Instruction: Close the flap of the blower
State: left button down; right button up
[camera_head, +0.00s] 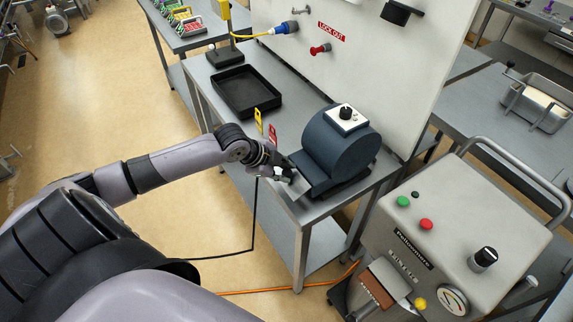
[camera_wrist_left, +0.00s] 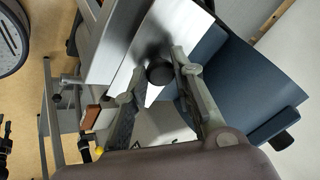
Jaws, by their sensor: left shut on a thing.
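The blower (camera_head: 338,150) is a dark blue rounded housing with a white dial box on top, standing on a steel table. Its flap (camera_head: 298,188) is a light metal plate at the blower's front left. In the left wrist view the pale plate (camera_wrist_left: 188,28) lies beside the blue housing (camera_wrist_left: 245,85), with a round black knob (camera_wrist_left: 160,73) on it. My left gripper (camera_head: 285,172) is at the flap, its fingers shut on the knob between their tips. It partly hides the flap in the head view. My right gripper is out of view.
A black tray (camera_head: 246,91) and small yellow and red tags (camera_head: 259,120) are on the same table. A grey panel with a "LOCK OUT" label (camera_head: 331,31) stands behind. A grey machine with buttons (camera_head: 450,225) stands at the right. Open floor lies to the left.

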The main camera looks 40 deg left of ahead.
aim_at(281, 183)
pick_arm(q)
jog(key=f+t+h+b, duration=0.1)
jog(key=t+b, duration=0.1)
jog(key=f+t+b, duration=0.2)
jog(key=b, duration=0.1)
jog(key=f+t+h+b, duration=0.1)
jog(key=t+b, duration=0.2)
jog(key=shift+s+a+f+h, duration=0.2)
jog(key=shift+s+f+h, duration=0.05)
jog(key=shift+s+h, duration=0.1)
jog(key=t+b, duration=0.1)
jog(key=b, duration=0.1)
jog(key=f+t+h+b, duration=0.1)
jog(key=b, duration=0.2)
jog(key=t+b, duration=0.2)
jog(key=shift+w+d+f+h, duration=0.15)
jog(key=shift+w+f+h, duration=0.2)
jog(key=shift+w+f, duration=0.05)
jog(key=shift+w+t+b, duration=0.15)
jog(key=shift+t+b, duration=0.55)
jog(key=shift+b, duration=0.55)
jog(key=shift+r, duration=0.1)
jog(key=c, duration=1.4)
grip_release()
jog(key=shift+d, duration=0.1)
jog(key=shift+o, duration=0.2)
